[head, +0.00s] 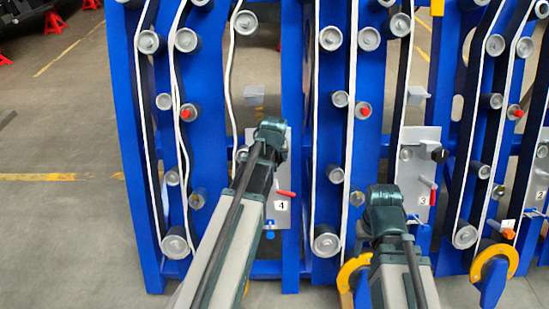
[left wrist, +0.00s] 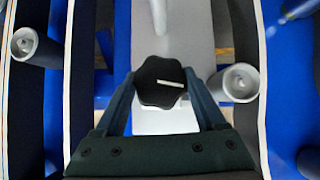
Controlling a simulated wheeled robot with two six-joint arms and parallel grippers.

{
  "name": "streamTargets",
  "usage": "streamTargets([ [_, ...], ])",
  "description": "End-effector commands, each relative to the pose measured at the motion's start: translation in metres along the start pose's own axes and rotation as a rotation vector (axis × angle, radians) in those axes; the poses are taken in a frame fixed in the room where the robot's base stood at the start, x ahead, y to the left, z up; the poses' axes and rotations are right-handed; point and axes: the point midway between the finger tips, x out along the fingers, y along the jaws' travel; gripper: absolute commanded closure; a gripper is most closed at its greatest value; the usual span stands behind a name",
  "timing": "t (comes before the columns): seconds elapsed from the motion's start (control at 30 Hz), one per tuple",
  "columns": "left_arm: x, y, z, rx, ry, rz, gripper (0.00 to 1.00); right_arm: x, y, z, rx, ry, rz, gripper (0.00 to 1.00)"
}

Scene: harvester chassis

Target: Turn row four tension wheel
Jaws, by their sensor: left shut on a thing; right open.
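The row four tension wheel (left wrist: 157,90) is a black lobed knob with a white mark, seen in the left wrist view in front of a grey plate. My left gripper (left wrist: 161,80) has a finger on each side of it and is shut on it. In the head view my left gripper (head: 270,137) reaches the top of the plate labelled 4 (head: 280,218) and hides the wheel. My right gripper (head: 384,203) is in front of the frame, left of the plate labelled 3 (head: 412,160). Its fingers are hard to see; it appears open and empty.
A red lever (head: 286,193) sticks out of plate 4, below my left gripper. Plate 3 carries a black knob (head: 440,155) and a red lever. Blue uprights (head: 293,70), white belts and grey rollers (head: 326,241) surround the plates. Yellow hooks (head: 352,268) stand low in front.

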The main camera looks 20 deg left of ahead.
Motion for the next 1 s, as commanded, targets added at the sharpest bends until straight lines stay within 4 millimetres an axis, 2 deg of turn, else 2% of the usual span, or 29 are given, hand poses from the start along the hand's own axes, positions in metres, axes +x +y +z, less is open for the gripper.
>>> streamTargets([
  [0.5,0.003,0.003,0.003,0.378,-0.004,-0.282,0.83,0.013,-0.001,-0.001,0.000,0.000,0.000,0.50],
  [1.0,0.001,0.002,0.003,0.587,-0.006,-0.438,0.83,0.028,-0.003,-0.002,0.000,0.000,0.000,0.50],
])
